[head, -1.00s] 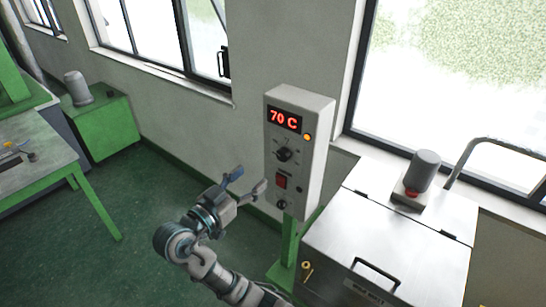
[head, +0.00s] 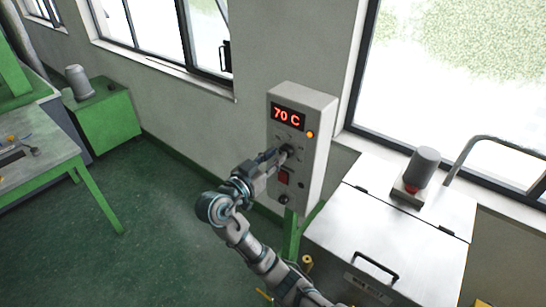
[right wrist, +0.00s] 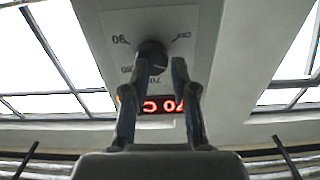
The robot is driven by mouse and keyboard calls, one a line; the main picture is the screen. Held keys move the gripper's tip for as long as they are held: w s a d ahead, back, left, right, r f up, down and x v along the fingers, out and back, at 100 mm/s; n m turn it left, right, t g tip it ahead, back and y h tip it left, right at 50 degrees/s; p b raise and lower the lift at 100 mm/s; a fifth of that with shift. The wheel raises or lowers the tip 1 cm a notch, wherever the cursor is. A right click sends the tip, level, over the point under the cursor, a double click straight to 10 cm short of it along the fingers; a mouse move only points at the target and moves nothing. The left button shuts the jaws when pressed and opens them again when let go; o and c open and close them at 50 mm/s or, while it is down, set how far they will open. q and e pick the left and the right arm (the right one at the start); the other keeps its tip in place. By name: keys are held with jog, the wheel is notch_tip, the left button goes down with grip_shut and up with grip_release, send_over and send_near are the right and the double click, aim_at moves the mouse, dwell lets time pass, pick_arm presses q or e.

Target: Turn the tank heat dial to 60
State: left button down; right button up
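The control box (head: 313,150) is a light grey box on a green post, with a red display (head: 288,117) reading 70 C. The black heat dial (right wrist: 152,55) sits on a marked plate below the display; in the head view my right gripper mostly covers it. My right gripper (head: 279,156) reaches the dial from the left and front. In the right wrist view, which shows the panel upside down, its two fingers (right wrist: 158,62) stand on either side of the dial. A small gap seems to show beside the right-hand finger; contact is unclear. My left gripper is out of view.
A red switch (head: 284,177) and a lower knob (head: 283,199) are just below the dial. An amber lamp (head: 310,135) is beside the display. A metal tank (head: 390,235) with a handle stands close on the right. A green table (head: 40,163) is far left.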

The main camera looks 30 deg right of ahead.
jog(key=shift+s+d, duration=0.1)
jog(key=shift+d, duration=0.25)
grip_shut()
jog(key=shift+s+d+m+b, duration=0.1)
jog(key=shift+d+m+b, duration=0.2)
jog(key=shift+m+b, duration=0.65)
jog(key=o, duration=0.7)
grip_release()
jog(key=shift+c, duration=0.2)
jog(key=o, duration=0.3)
jog(key=shift+d+n, duration=0.25)
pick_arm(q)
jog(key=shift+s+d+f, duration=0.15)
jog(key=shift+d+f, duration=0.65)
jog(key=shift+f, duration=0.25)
pick_arm(e)
jog(key=v, duration=1.2)
jog(key=shift+a, duration=0.5)
